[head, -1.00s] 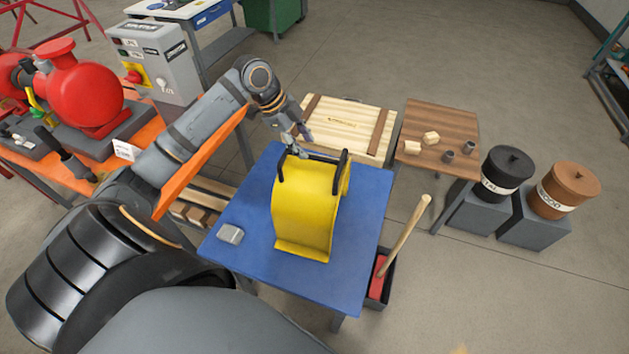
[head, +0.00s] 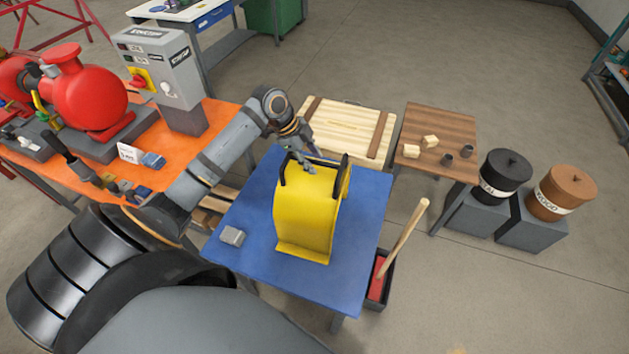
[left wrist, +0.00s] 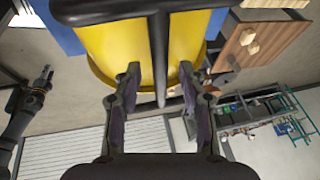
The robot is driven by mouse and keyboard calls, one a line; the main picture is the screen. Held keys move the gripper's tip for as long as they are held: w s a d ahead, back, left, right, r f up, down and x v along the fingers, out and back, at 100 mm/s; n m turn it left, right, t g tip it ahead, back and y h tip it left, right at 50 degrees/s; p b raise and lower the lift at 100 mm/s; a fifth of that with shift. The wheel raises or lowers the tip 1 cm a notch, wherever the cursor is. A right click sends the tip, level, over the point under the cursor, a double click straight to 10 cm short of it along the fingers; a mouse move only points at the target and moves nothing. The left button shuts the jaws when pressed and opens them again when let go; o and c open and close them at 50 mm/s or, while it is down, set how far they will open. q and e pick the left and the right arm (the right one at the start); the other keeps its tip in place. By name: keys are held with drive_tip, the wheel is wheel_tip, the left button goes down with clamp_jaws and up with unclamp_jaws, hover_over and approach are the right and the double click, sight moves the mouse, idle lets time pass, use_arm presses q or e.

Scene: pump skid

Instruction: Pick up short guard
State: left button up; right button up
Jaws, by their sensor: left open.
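The short guard appears to be the yellow curved cover (head: 304,215) with black handles, standing upright on the blue table (head: 362,225). It also fills the upper middle of the left wrist view (left wrist: 120,50). My left gripper (head: 308,166) is at the guard's top, by the left black handle (head: 283,172). In the left wrist view my left gripper (left wrist: 160,85) is open, its fingers on either side of a black bar (left wrist: 160,50) against the yellow surface. I cannot tell whether the fingers touch it. My right gripper is not in view in the head view.
A small grey block (head: 232,236) lies on the blue table's left. A wooden crate (head: 345,125) and a brown table (head: 436,145) stand behind. The orange bench (head: 185,140) with red pump is left.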

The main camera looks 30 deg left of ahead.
use_arm(q)
drive_tip(key=shift+f, duration=0.15)
idle(0.3)
clamp_jaws()
